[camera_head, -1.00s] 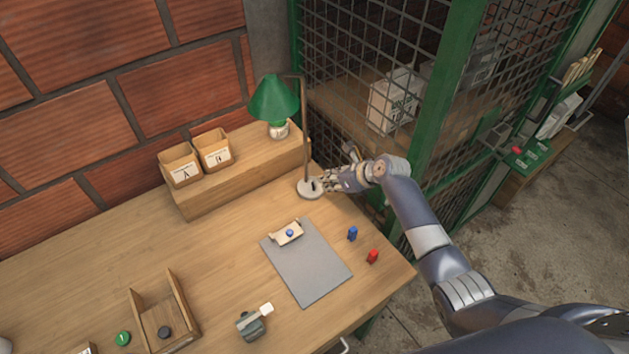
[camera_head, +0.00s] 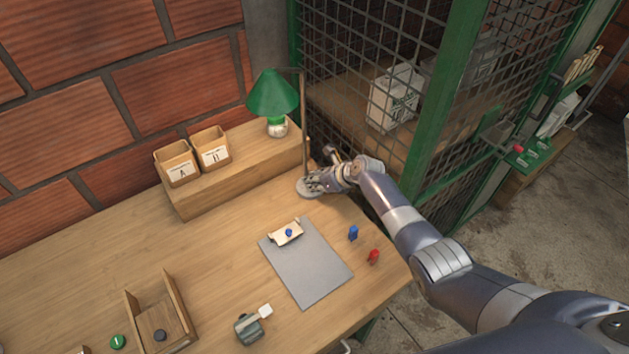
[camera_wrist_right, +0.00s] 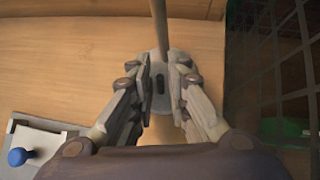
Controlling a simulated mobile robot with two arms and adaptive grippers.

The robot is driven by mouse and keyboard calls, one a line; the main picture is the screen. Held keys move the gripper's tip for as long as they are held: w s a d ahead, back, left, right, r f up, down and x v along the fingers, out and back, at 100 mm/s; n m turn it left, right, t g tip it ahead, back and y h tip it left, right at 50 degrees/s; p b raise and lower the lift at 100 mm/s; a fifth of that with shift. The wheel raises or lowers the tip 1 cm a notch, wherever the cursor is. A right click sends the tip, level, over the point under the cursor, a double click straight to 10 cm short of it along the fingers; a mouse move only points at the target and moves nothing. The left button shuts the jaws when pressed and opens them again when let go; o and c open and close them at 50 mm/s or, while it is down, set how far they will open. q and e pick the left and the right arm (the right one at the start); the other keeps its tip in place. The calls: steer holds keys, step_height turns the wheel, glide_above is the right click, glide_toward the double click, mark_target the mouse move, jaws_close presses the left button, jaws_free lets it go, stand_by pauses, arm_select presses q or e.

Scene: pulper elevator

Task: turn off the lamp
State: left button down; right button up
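The lamp has a green shade (camera_head: 272,93) hanging from a thin brown pole (camera_head: 305,125). Its round pale base (camera_head: 305,193) stands on the table. In the right wrist view the base (camera_wrist_right: 160,101) shows between the fingers, with a small dark switch (camera_wrist_right: 160,84) on it. My right gripper (camera_head: 318,183) is over the base in the head view, pointing left. Its fingers (camera_wrist_right: 161,80) are apart with a narrow gap, one on each side of the switch, and nothing is held. I cannot tell whether they touch the base. My left gripper is not in view.
A raised wooden shelf (camera_head: 240,184) with two labelled boxes stands behind the base. A green-framed mesh cage (camera_head: 345,60) is close on the right. A grey clipboard (camera_head: 308,268), blue and red pegs and an open wooden tray (camera_head: 181,306) lie in front.

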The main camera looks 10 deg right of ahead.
jaws_close()
steer(key=shift+s, duration=0.1)
steer(key=shift+s+f+t+y+b, duration=0.3)
steer(key=shift+t+y+b, duration=0.2)
steer(key=shift+t+b, duration=0.3)
steer(key=t+b, duration=0.1)
steer(key=b, duration=0.1)
steer(key=t+y+b, duration=0.1)
steer(key=b, duration=0.1)
steer(key=s+t+b, duration=0.1)
steer(key=b, duration=0.1)
steer(key=shift+d+f+n, duration=0.25)
steer(key=shift+d+n, duration=0.05)
steer(key=shift+r+t+y+b, duration=0.2)
steer(key=shift+t+y+b, duration=0.25)
steer(key=shift+b, duration=0.8)
jaws_free()
steer(key=v, duration=1.2)
